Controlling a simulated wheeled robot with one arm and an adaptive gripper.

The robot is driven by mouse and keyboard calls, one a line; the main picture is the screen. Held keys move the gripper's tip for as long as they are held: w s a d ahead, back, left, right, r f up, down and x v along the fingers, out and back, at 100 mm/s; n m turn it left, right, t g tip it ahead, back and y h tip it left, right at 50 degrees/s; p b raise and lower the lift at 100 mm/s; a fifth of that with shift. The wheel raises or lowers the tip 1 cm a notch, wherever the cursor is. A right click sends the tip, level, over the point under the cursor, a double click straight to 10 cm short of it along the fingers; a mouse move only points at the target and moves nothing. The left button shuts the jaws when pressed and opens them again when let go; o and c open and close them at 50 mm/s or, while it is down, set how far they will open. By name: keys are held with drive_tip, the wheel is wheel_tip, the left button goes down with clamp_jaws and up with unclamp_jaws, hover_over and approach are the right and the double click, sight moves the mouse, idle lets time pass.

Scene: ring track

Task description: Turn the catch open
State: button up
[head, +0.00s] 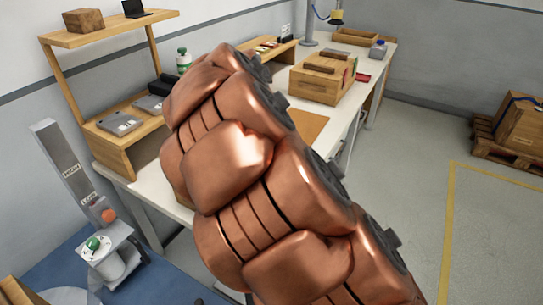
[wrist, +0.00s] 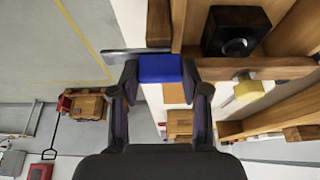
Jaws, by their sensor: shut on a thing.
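In the wrist view, my gripper (wrist: 162,78) is shut on a blue block (wrist: 160,66), with one finger on each side of it. The block looks like the grip of the catch. A flat grey metal bar (wrist: 122,52) lies just beyond it, pointing left; I cannot tell whether the two are joined.
A black fitting (wrist: 236,32) and a yellow knob (wrist: 250,90) are close on the right in the wrist view. In the head view, a white workbench (head: 366,92) carries a wooden box (head: 315,86) and a shelf unit (head: 130,140).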

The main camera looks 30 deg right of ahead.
idle(0.4)
drive_tip(key=o, duration=1.1)
drive_tip(key=shift+o, duration=0.2)
drive_tip(key=v, duration=1.2)
drive_tip(key=shift+w, duration=0.15)
